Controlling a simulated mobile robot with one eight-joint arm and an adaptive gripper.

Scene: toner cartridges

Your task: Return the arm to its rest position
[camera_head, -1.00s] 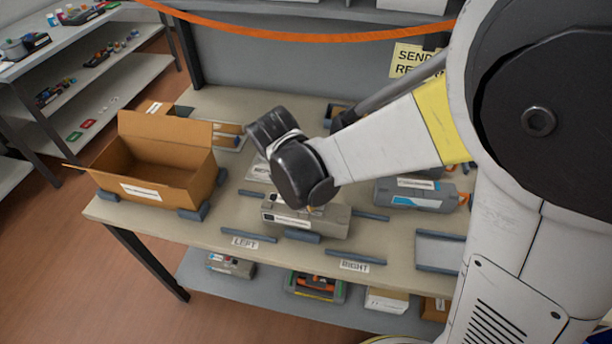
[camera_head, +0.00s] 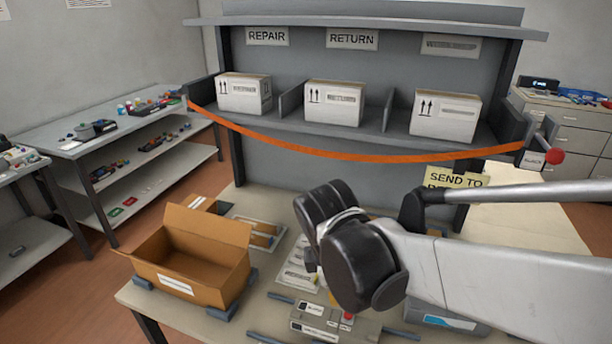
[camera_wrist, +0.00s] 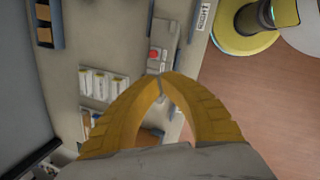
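My arm reaches in from the right in the head view, over the workbench (camera_head: 150,295). Its dark wrist joints hide my gripper there. In the wrist view my gripper (camera_wrist: 160,80) points down at the bench, its two yellow fingers meeting at the tips with nothing visible between them. Below the tips is a grey device (camera_wrist: 162,36) with a red button. The same device (camera_head: 318,314) lies near the bench front in the head view, apart from my wrist.
An open cardboard box (camera_head: 180,262) stands on the bench's left. White cartons (camera_head: 335,104) sit on the shelf behind. An orange strap (camera_head: 350,155) hangs across the shelf front. A second grey unit with a blue label (camera_head: 448,321) lies under my forearm.

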